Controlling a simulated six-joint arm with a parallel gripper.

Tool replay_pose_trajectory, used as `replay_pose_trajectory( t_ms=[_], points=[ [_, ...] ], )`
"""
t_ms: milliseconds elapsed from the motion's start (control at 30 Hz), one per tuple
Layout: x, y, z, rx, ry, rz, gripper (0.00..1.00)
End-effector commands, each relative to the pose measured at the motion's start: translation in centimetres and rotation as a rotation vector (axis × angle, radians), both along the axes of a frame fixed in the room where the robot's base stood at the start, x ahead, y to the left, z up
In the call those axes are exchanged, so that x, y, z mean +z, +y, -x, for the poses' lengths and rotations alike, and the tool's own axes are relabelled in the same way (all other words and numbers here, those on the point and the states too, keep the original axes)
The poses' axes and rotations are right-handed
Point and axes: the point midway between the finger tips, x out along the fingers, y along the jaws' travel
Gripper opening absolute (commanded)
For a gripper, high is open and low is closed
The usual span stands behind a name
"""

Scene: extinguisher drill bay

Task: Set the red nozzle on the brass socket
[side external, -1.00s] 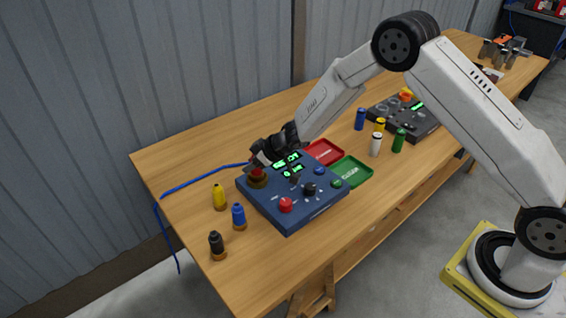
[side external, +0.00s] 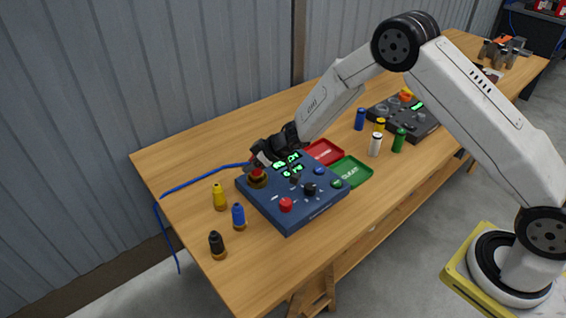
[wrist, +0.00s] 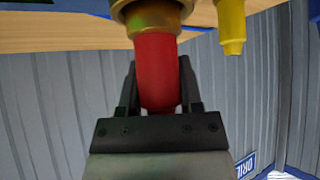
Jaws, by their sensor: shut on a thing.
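The red nozzle (wrist: 157,72) is between the two black fingers of my gripper (wrist: 158,88) in the wrist view. Its far end meets the brass socket (wrist: 152,14), in line with it, with no clear gap between them. In the side view my gripper (side external: 260,162) is at the socket (side external: 257,182) on the left back corner of the blue console (side external: 290,212). Only a small part of the red nozzle (side external: 257,171) shows there. I cannot tell how deep the nozzle sits.
Yellow (side external: 219,197), blue (side external: 238,216) and black (side external: 216,245) nozzles stand left of the console. A red tray (side external: 325,152) and a green tray (side external: 352,172) lie behind and right of it. A blue cable (side external: 205,177) runs along the table on the left.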

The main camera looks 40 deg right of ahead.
Motion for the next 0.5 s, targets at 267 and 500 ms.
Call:
replay_pose_trajectory(
  t_ms=[267, 500],
  points=[
    [-0.34, 0.01, -0.04, 0.000, -0.001, -0.001, 0.00],
    [-0.71, 0.02, -0.03, 0.001, 0.000, -0.001, 0.00]
  ],
)
